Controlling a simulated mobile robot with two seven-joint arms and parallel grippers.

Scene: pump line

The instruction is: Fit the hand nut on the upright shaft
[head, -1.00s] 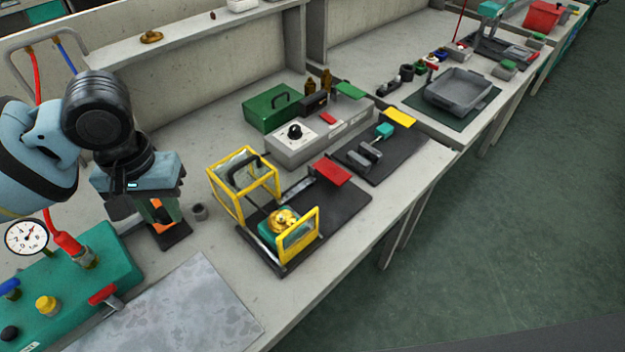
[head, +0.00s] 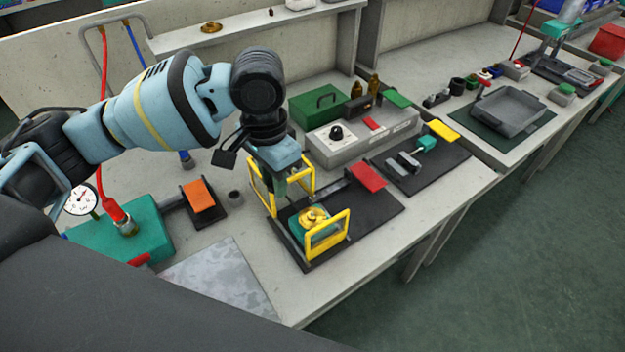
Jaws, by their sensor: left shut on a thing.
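My left gripper (head: 278,183) reaches down at the back part of the yellow guard (head: 310,177). It is shut, seemingly on the guard's dark top handle, which the gripper hides. A round brass piece (head: 313,216), which looks like the hand nut, sits on a green block between the guard's back part and its yellow front frame (head: 328,240). I cannot make out an upright shaft at this size. Another brass piece (head: 211,27) lies on the back shelf. My right gripper is not in view.
The guard stands on a black base plate (head: 375,212) with a red pad (head: 368,177). An orange pad (head: 199,195) and a small dark cup (head: 235,195) lie to its left. A grey control box (head: 340,150) stands behind. The bench's front edge is clear.

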